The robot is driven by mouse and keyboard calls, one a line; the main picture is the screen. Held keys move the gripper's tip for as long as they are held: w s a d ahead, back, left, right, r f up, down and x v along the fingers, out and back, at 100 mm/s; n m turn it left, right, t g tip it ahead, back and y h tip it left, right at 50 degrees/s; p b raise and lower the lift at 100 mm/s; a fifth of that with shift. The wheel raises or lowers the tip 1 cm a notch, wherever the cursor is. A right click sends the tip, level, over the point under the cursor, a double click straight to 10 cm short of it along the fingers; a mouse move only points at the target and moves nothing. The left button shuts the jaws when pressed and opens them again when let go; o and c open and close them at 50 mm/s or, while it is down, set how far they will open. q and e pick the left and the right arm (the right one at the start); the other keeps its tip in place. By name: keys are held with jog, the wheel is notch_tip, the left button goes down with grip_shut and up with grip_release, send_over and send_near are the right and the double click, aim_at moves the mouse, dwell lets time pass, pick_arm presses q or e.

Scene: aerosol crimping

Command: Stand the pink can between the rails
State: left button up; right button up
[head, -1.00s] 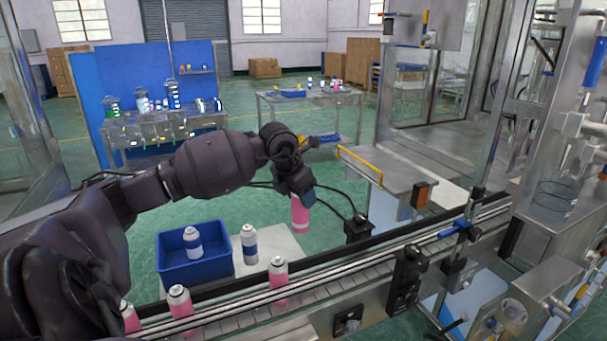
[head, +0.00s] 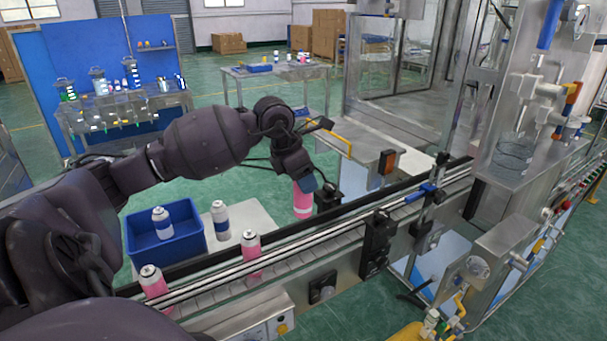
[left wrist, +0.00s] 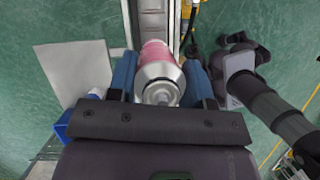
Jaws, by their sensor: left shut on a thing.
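My left gripper (head: 303,184) is shut on a pink can (head: 302,202) with a silver top. The can hangs roughly upright beside the far edge of the conveyor in the head view. I cannot tell how high its base is over the rails (head: 330,238). In the left wrist view, the held can (left wrist: 158,62) sits between the blue fingers of the left gripper (left wrist: 160,78), with the conveyor (left wrist: 153,20) beyond it. Two other pink cans stand on the conveyor between the rails, one near (head: 251,247) and one further left (head: 153,283). My right gripper is not seen.
A blue bin (head: 138,240) holds a white can with a blue band (head: 162,222). A similar can (head: 220,220) stands on the pale table (head: 250,219) beside it. A blue-handled clamp (head: 425,192) is further along the conveyor.

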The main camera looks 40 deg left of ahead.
aim_at(304, 210)
pick_arm(q)
jog(key=shift+f+b, duration=0.45)
jog(key=shift+f, duration=0.75)
jog(key=shift+f+b, duration=0.85)
jog(key=shift+f, duration=1.3)
jog(key=shift+f+b, duration=0.9)
jog(key=shift+f, duration=0.25)
jog(key=shift+f+b, duration=0.9)
jog(key=shift+f, duration=0.35)
jog(key=shift+f+b, duration=0.3)
